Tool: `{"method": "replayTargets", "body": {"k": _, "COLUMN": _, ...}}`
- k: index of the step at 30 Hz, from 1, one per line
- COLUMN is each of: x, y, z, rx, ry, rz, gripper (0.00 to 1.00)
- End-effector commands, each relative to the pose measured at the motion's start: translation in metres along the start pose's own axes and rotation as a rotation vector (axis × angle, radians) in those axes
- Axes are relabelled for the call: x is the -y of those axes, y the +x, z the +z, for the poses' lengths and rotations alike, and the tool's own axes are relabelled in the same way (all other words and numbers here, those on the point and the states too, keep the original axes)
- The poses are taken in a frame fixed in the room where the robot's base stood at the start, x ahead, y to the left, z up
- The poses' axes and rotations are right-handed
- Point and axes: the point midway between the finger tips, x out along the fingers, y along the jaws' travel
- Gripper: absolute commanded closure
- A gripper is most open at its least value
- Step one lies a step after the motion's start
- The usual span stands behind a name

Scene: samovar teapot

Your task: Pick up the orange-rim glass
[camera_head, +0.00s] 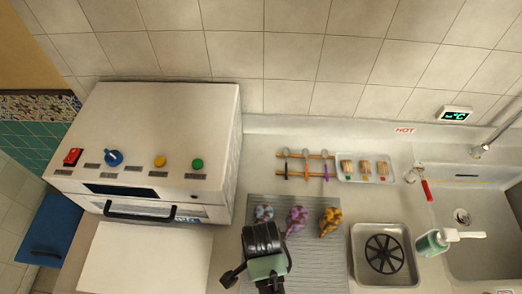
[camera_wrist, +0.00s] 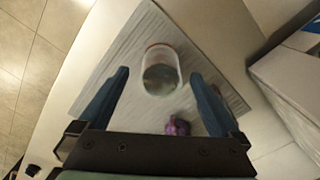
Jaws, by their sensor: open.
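In the wrist view a clear glass (camera_wrist: 160,76) with a reddish-orange rim sits on the grey ribbed mat (camera_wrist: 95,92). My gripper (camera_wrist: 158,75) is open, with one dark blue finger on each side of the glass. Gaps show between the fingers and the glass, and I cannot tell how high the fingertips are above the mat. In the head view my dark wrist (camera_head: 263,240) is over the left part of the mat (camera_head: 320,270), and the glass is not visible there.
Blue-red, purple (camera_head: 297,217) and yellow-orange (camera_head: 330,221) patterned items stand along the mat's back. A steel tray with a black wheel-like grate (camera_head: 385,254) lies right, before the sink (camera_head: 480,255). A white oven (camera_head: 150,140) is left. Utensils (camera_head: 305,165) lie behind.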

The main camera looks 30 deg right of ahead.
Motion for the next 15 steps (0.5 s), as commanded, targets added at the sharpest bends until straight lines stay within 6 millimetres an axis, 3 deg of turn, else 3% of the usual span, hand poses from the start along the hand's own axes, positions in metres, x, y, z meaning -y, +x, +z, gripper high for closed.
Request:
{"method": "replayTargets", "body": {"k": 7, "x": 0.0, "y": 0.029, "z": 0.001, "rx": 0.0, "ry": 0.0, "rz": 0.001, "gripper": 0.01}}
{"method": "replayTargets", "body": {"k": 15, "x": 0.0, "y": 0.032, "z": 0.001, "rx": -0.001, "ry": 0.0, "rz": -0.001, "gripper": 0.01}}
